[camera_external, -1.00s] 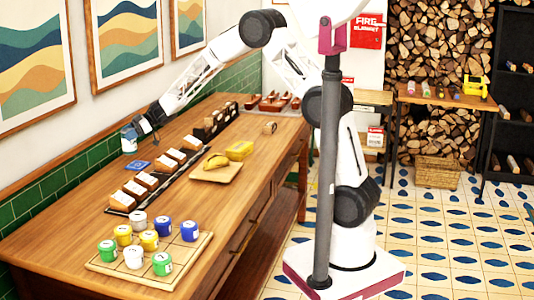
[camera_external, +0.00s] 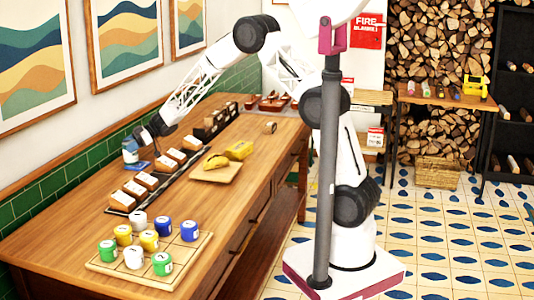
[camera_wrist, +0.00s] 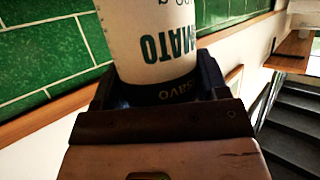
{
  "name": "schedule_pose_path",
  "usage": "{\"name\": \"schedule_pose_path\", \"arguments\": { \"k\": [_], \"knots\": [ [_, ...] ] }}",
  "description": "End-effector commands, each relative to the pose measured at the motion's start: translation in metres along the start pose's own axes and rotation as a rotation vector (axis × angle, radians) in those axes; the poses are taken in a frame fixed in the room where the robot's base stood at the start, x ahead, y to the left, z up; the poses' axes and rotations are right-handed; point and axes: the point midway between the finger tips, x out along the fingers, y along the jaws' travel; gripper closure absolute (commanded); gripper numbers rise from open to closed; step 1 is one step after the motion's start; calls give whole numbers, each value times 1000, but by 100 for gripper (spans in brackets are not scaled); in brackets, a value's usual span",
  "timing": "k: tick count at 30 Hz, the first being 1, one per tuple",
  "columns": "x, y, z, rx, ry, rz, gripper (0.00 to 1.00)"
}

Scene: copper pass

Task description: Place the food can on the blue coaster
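The food can (camera_external: 130,151), white with a blue-dark band, is at the left of the table near the wall. In the wrist view its label (camera_wrist: 160,45) reads upside down, and it sits between the two fingers. My gripper (camera_external: 144,137) is shut on the can, and the can looks upright. The blue coaster (camera_external: 144,167) lies flat on the table just below the can, partly hidden behind it. I cannot tell whether the can's base touches the coaster.
A dark rack (camera_external: 160,185) with several labelled blocks runs beside the coaster. A board (camera_external: 197,245) with several coloured cans is at the front. A wooden board (camera_external: 213,174) with yellow food lies to the right. The green-tiled wall (camera_external: 90,165) stands close behind.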

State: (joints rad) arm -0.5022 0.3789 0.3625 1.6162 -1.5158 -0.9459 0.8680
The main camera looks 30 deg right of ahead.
Motion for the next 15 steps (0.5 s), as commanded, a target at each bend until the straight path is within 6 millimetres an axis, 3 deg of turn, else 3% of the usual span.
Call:
{"name": "schedule_pose_path", "arguments": {
  "k": [1, 5, 15],
  "knots": [
    [0, 0, 0, 0, 0, 0, 25],
    [0, 0, 0, 0, 0, 0, 7],
    [-1, 0, -2, 0, 0, 0, 7]
  ]
}}
